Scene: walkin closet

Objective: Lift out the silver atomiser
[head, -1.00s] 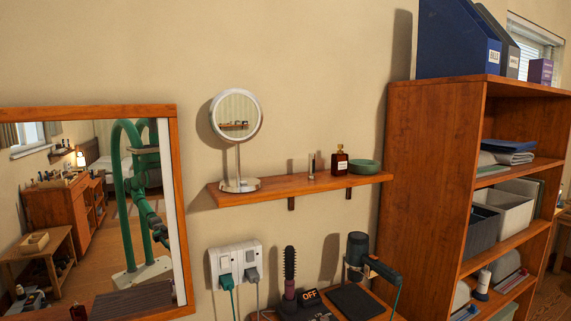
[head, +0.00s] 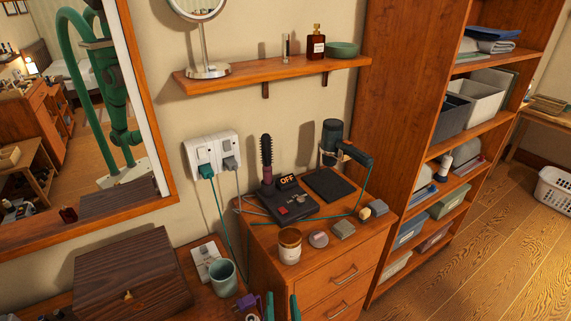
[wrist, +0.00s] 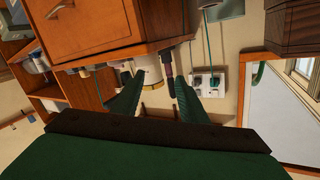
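No thing in view is clearly the silver atomiser. A slim upright tube with a silvery look (head: 286,47) stands on the wall shelf, left of a dark red bottle (head: 316,46); it is too small to tell if it is the atomiser. A dark wooden box (head: 125,255) with a small gold clasp is shut at the lower left, its inside hidden. My gripper (head: 281,308) shows its two green fingers at the bottom edge, in front of the drawer unit. In the wrist view my gripper (wrist: 158,79) is open, with nothing held between its fingers.
The drawer unit (head: 330,258) bears a lidded jar (head: 289,246), a hairbrush (head: 266,160), a hair dryer (head: 340,142) and small blocks. A teal cup (head: 223,278) stands beside the box. The wall shelf (head: 250,75) holds a mirror and a green dish. Cords hang from sockets (head: 212,152).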

